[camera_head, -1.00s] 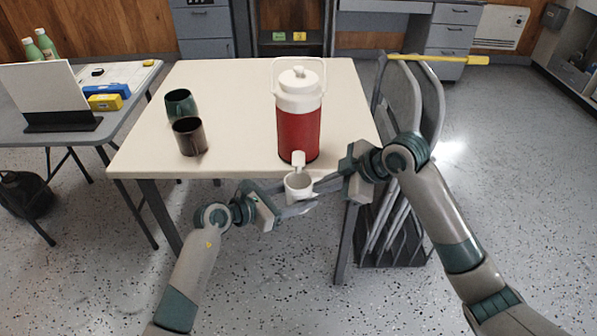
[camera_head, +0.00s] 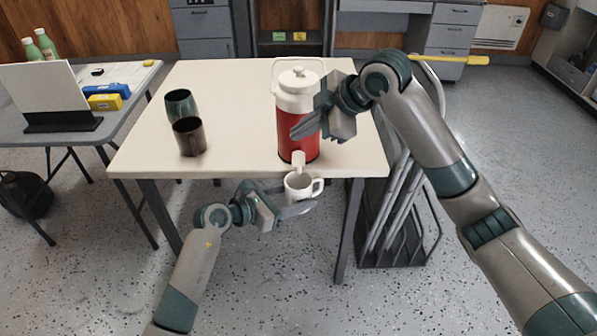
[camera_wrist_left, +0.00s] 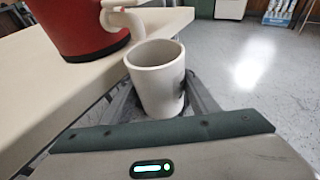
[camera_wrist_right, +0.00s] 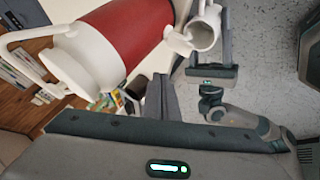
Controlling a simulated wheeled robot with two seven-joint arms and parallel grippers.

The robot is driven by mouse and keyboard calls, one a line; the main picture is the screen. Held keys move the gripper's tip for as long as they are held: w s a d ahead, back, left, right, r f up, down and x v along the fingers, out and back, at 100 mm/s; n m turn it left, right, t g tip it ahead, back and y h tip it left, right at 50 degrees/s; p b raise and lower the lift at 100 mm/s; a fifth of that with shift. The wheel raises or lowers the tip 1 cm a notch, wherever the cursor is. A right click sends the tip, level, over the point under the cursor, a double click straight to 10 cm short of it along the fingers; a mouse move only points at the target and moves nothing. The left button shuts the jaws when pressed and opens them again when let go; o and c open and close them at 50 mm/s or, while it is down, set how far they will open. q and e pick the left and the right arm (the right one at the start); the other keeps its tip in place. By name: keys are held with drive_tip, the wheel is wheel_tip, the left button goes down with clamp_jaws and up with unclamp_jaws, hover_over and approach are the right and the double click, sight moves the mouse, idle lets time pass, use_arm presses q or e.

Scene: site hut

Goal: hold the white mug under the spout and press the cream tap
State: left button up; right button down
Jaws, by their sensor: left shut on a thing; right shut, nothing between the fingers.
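The white mug (camera_head: 298,187) is upright just beyond the table's front edge, below the cream tap (camera_head: 298,160) of the red and white jug (camera_head: 290,120). My left gripper (camera_head: 290,207) is shut on the mug; its fingers lie around the mug's sides in the left wrist view (camera_wrist_left: 158,80). The mug looks empty inside in that view. My right gripper (camera_head: 297,133) is shut and empty, in front of the jug's red body and above the tap. In the right wrist view the tap (camera_wrist_right: 180,42) and mug (camera_wrist_right: 204,34) show beyond the fingers.
A green mug (camera_head: 181,104) and a dark brown mug (camera_head: 189,137) stand on the left of the cream table (camera_head: 235,85). A side table (camera_head: 60,140) holds a white panel and boxes. Folded chairs (camera_head: 400,200) stand in a rack at the right.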

sight(294, 160)
drive_tip(key=shift+f, duration=0.15)
drive_tip(key=shift+f, duration=2.9)
drive_tip(key=shift+f, duration=0.55)
idle(4.4)
